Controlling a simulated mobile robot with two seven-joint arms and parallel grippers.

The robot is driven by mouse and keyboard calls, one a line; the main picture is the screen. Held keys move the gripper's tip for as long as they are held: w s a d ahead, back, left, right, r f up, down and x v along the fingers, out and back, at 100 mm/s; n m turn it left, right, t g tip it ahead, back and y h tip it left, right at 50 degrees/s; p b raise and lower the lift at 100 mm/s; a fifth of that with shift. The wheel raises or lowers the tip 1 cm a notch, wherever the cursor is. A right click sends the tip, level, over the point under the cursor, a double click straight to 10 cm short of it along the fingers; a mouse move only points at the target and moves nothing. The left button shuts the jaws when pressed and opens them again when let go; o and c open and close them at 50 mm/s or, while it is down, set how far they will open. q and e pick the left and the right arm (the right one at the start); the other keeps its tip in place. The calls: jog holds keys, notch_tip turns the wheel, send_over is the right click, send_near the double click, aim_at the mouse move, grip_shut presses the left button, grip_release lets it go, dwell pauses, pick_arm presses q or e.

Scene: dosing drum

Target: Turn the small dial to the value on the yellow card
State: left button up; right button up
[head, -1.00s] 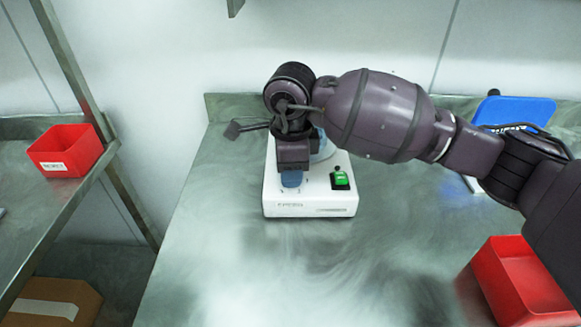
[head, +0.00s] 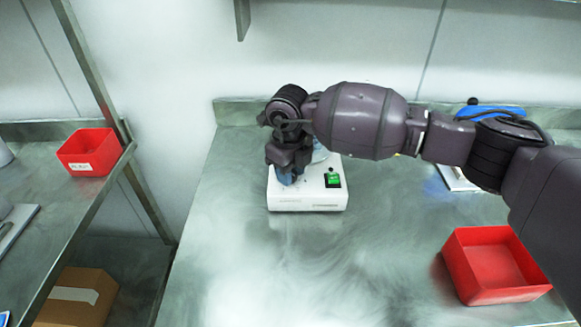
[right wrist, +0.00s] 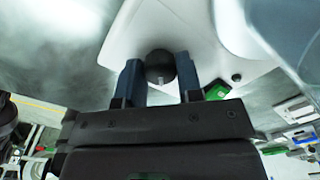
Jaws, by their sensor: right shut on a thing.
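A white dosing device (head: 300,203) stands on the metal bench, with a green-lit switch (head: 333,180) at its front right. My right gripper (head: 287,178) is at the left part of its top and hides much of it. In the right wrist view, the dark round dial (right wrist: 160,66) with a pale mark sits between the two blue fingers of my right gripper (right wrist: 159,80). The gripper is shut on the dial. The dial's scale cannot be read. I cannot make out a yellow card. My left gripper is not in view.
A red bin (head: 462,277) stands on the bench at the front right. A blue object (head: 490,112) is behind my right arm. A labelled red bin (head: 112,150) sits on the left table, above a cardboard box (head: 70,318). The bench front is clear.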

jog(key=shift+m+p, duration=0.45)
jog(key=shift+m, duration=0.35)
jog(key=shift+f, duration=0.1)
jog(key=o, duration=0.9)
jog(key=shift+r, duration=0.25)
notch_tip(320, 180, up, 10)
jog(key=shift+s+a+r+p, duration=0.15)
jog(key=shift+r+p, duration=0.05)
jog(key=shift+p, duration=0.2)
